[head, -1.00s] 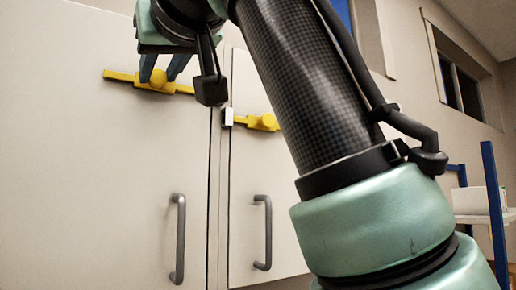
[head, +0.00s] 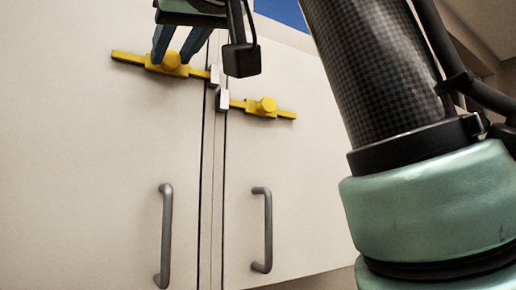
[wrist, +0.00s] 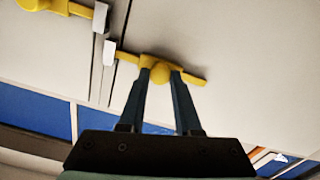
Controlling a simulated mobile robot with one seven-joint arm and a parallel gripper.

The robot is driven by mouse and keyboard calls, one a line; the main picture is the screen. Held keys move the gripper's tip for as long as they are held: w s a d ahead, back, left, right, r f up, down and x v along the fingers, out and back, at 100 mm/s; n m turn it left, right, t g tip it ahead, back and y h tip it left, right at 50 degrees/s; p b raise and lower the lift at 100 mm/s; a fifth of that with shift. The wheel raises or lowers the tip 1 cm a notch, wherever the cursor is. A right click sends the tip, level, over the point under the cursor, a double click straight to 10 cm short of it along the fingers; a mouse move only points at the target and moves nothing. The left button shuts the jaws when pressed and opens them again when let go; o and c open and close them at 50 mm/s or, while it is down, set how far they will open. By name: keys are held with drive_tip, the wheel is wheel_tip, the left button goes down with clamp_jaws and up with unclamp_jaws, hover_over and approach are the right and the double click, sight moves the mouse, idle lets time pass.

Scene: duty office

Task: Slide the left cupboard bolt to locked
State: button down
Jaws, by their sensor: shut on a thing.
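The left cupboard bolt (head: 152,67) is a yellow bar with a round knob on the left door. Its right end reaches the white-faced catch (head: 214,76) at the door seam; I cannot tell whether it is inside. My gripper (head: 173,58) comes from above with its blue fingers shut on the knob. In the wrist view, the scene appears turned over: the fingers (wrist: 161,74) sit on both sides of the knob, and the bolt's left tip (wrist: 128,57) is close beside the catch (wrist: 109,52).
The right door's yellow bolt (head: 266,106) sits lower, its left end at its own white catch (head: 223,99). Two grey vertical handles (head: 165,235) (head: 263,230) stand out from the doors below. My arm fills the right side of the head view.

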drive_tip(key=shift+r, duration=0.15)
drive_tip(key=c, duration=1)
unclamp_jaws()
drive_tip(key=o, duration=0.4)
drive_tip(key=shift+w+d, duration=0.2)
drive_tip(key=shift+d, duration=0.2)
drive_tip(key=shift+s+a, duration=0.25)
drive_tip(key=shift+s, duration=0.1)
drive_tip(key=b+v, duration=0.2)
drive_tip(key=v, duration=1)
drive_tip(key=shift+s+d+b, duration=0.2)
drive_tip(key=shift+d+b, duration=0.2)
drive_tip(key=shift+w, duration=0.1)
